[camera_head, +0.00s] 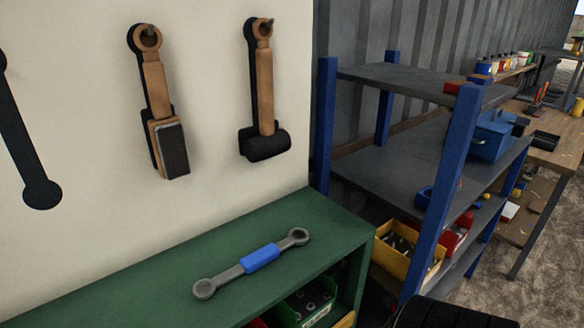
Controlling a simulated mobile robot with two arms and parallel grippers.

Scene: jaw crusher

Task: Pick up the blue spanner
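The blue spanner (260,258) lies flat on the green bench top (130,290). It has grey metal ends with rings and a blue grip in the middle. It lies diagonally, one ring near the lower left and the other toward the upper right. Nothing touches it from above. Neither of my grippers shows in the head view.
A hammer (264,90) and a wooden-handled tool (160,100) hang on the pale wall. A black spanner-shaped outline (25,140) is at the left. A blue-post shelf (390,175) stands right of the bench. A yellow bin (395,255) sits on its lower level.

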